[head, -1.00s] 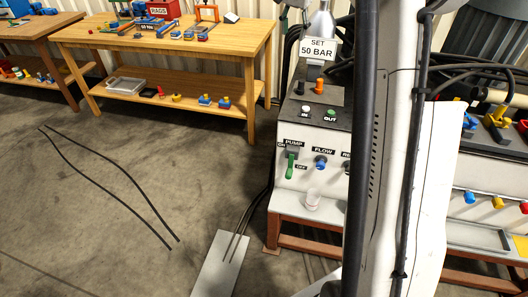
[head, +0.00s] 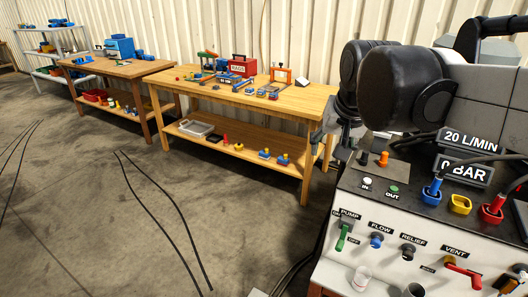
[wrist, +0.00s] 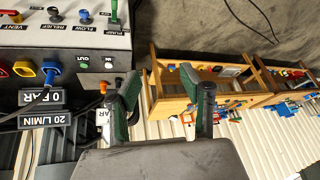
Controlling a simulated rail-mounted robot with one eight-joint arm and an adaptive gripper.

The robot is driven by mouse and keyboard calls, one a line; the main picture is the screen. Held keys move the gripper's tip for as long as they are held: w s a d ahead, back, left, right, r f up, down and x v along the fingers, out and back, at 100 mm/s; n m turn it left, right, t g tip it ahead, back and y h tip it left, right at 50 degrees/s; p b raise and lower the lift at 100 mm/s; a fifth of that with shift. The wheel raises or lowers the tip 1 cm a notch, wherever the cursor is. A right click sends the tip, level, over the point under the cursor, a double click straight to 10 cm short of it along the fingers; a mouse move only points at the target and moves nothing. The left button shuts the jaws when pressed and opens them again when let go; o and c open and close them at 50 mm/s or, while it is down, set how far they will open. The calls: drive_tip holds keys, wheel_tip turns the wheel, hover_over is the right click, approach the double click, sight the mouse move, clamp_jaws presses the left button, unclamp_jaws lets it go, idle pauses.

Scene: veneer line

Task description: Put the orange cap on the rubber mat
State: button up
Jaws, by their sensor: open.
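A small upright orange piece (head: 384,159), which looks like the orange cap, stands on the grey plate on top of the control panel, beside a dark piece. Orange also shows in the wrist view (wrist: 103,87), just left of my gripper's left finger. My gripper (wrist: 166,88) is open, with green-padded fingers apart and nothing between them. In the head view my arm's dark links hide most of it. I cannot clearly make out the rubber mat; a small dark patch (head: 214,141) lies on the lower shelf of the middle bench.
The control panel (head: 345,268) has knobs, levers and coloured fittings. The wooden bench (head: 290,98) carries a red box and tools. A grey tray (head: 196,128) is on its lower shelf. Hoses lie on the open floor.

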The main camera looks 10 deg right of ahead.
drive_tip(key=s+a+f+n+t, duration=0.1)
drive_tip(key=s+a+f+n, duration=0.3)
drive_tip(key=s+f, duration=0.5)
drive_tip(key=s+a, duration=0.2)
drive_tip(key=s, duration=0.1)
drive_tip(key=shift+s+f+t+y, duration=0.25)
drive_tip(key=shift+s+t+y, duration=0.05)
drive_tip(key=shift+s, duration=0.1)
drive_tip(key=shift+f, duration=0.15)
wheel_tip(320, 180, down, 4)
drive_tip(key=b, duration=0.4)
